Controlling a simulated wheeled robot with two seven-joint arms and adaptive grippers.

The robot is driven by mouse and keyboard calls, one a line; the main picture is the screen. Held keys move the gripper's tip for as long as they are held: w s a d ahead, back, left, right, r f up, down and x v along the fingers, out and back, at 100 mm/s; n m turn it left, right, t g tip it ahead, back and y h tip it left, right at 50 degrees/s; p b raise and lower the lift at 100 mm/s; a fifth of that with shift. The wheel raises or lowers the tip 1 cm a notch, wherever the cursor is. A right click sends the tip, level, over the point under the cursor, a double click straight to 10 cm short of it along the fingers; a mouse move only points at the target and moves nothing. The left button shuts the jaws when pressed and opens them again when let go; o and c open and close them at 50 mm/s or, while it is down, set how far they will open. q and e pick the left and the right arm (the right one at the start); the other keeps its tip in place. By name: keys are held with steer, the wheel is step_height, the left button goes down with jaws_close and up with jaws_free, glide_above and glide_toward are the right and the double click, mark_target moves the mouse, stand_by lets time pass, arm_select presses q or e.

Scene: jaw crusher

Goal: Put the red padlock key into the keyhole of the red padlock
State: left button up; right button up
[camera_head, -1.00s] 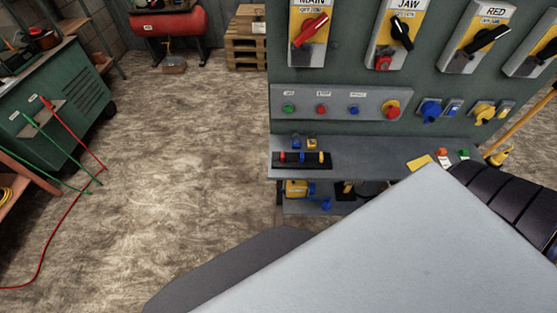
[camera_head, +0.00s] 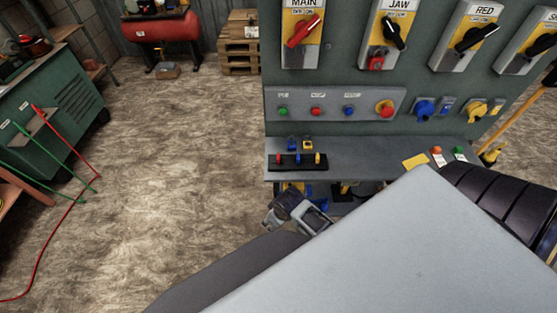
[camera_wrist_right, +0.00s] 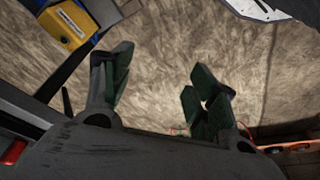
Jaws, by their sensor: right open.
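A black holder (camera_head: 300,167) on the panel's shelf carries small red, blue and yellow pieces. The red piece (camera_head: 279,158) at its left end may be the red padlock key; it is too small to be sure. A red part (camera_head: 376,63) hangs low on the JAW switch; I cannot tell whether it is the red padlock, and no keyhole shows. My right gripper (camera_head: 297,212) is in front of and below the shelf, left of my grey body part. In the right wrist view its fingers (camera_wrist_right: 161,72) are apart with only floor between them. My left gripper is not in view.
A green panel with switches and a row of buttons (camera_head: 334,117) rises behind the shelf (camera_head: 368,152). A yellow box (camera_wrist_right: 64,25) shows in the wrist view.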

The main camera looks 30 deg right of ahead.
steer(key=w+a+r+n+y, duration=0.1)
steer(key=w+a+r+n, duration=0.1)
steer(key=w+r+n, duration=0.3)
steer(key=w+a+r+n, duration=0.1)
steer(key=w+a+r, duration=0.1)
steer(key=r, duration=0.5)
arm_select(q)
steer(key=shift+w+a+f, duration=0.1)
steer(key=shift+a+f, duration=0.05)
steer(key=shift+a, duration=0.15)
arm_select(e)
steer(key=w+d+r+n+g, duration=0.1)
steer(key=w+d+r, duration=0.3)
steer(key=d, duration=0.5)
steer(key=w+d+r+n+g+h, duration=0.1)
steer(key=w+d+r+g, duration=0.1)
steer(key=w+d+r, duration=0.3)
steer(key=w+d, duration=0.3)
steer(key=shift+w+d+r+n+h, duration=0.15)
steer(key=shift+w+d+n+h, duration=0.15)
steer(key=shift+w+d, duration=0.05)
